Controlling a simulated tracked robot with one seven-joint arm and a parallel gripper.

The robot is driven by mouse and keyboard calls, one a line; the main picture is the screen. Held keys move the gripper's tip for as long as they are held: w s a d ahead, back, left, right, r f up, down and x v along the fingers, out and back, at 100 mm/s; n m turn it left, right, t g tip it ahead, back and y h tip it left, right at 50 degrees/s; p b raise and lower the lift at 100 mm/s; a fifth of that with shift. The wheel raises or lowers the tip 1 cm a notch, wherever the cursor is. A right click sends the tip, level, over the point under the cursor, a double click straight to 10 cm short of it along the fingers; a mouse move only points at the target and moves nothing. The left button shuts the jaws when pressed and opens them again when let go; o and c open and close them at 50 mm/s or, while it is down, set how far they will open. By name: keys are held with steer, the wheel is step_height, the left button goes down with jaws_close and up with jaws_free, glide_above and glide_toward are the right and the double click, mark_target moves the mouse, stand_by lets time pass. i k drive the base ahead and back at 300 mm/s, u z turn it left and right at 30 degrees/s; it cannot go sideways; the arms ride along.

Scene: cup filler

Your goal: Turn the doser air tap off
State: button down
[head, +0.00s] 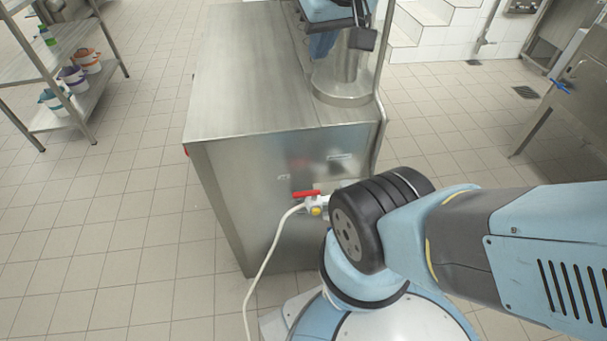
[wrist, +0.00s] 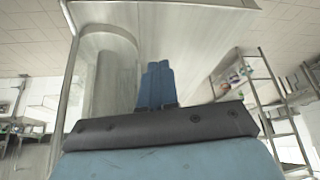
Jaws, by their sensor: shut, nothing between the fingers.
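The air tap (head: 306,194) has a red lever lying about level, pointing left, on a small valve low on the steel cabinet's front face. A pale hose (head: 267,262) runs down from the valve to the floor. Part of the fitting to its right is close to my arm's dark joint in the picture. My gripper (head: 322,46) is at the top of the head view, above the cabinet top and beside a steel cylinder, far from the tap. In the wrist view its blue fingers (wrist: 157,84) are together and empty. The tap does not show in the wrist view.
The steel cabinet (head: 250,85) has a clear top on its left. The steel cylinder (head: 345,80) stands on its right part and also shows in the wrist view (wrist: 115,80). A rack (head: 60,60) with buckets stands at left. Tiled floor left of the cabinet is free.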

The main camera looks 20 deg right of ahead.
mark_target(314, 193)
steer(key=u, duration=0.1)
steer(key=k, duration=0.85)
steer(key=u, duration=0.55)
